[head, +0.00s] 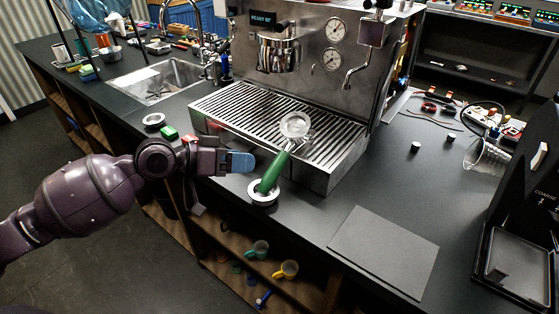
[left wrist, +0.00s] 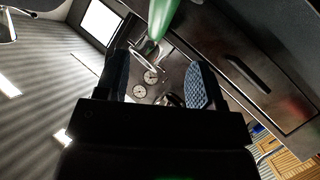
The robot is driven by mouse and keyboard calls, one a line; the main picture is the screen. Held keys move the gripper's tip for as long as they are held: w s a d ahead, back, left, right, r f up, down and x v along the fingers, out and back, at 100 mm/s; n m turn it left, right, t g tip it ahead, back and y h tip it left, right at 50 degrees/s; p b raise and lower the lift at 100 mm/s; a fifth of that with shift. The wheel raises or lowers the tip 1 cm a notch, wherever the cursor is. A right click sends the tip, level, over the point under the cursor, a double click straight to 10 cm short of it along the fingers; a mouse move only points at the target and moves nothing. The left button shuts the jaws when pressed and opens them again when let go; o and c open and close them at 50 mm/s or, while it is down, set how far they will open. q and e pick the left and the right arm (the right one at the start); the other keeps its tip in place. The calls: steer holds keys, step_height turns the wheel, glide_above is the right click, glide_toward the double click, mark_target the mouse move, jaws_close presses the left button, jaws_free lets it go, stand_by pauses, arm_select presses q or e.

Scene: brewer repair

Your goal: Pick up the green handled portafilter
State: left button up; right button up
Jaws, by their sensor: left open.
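The portafilter has a green handle (head: 273,172) and a round metal basket (head: 295,125). In the head view its basket end lies over the drip tray's front edge, and its handle slants down toward a round metal ring (head: 263,194) on the counter. My left gripper (head: 241,162) is just left of the handle and apart from it. In the left wrist view the left gripper (left wrist: 160,88) has its fingers spread with nothing held between them. The green handle (left wrist: 162,16) shows at the top of that view, beyond the fingers. My right gripper is not in view.
The espresso machine (head: 300,45) with its slatted drip tray (head: 335,140) stands behind the portafilter. A dark flat mat (head: 385,250) lies on the counter at right. A green block (head: 169,132) and another ring (head: 154,120) are left. A black grinder (head: 530,200) stands far right.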

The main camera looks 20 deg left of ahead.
mark_target(273, 162)
arm_select(q)
steer(key=shift+x, duration=4.1)
steer(key=shift+d, duration=0.1)
steer(key=shift+c, duration=0.3)
steer(key=shift+r, duration=0.1)
jaws_close()
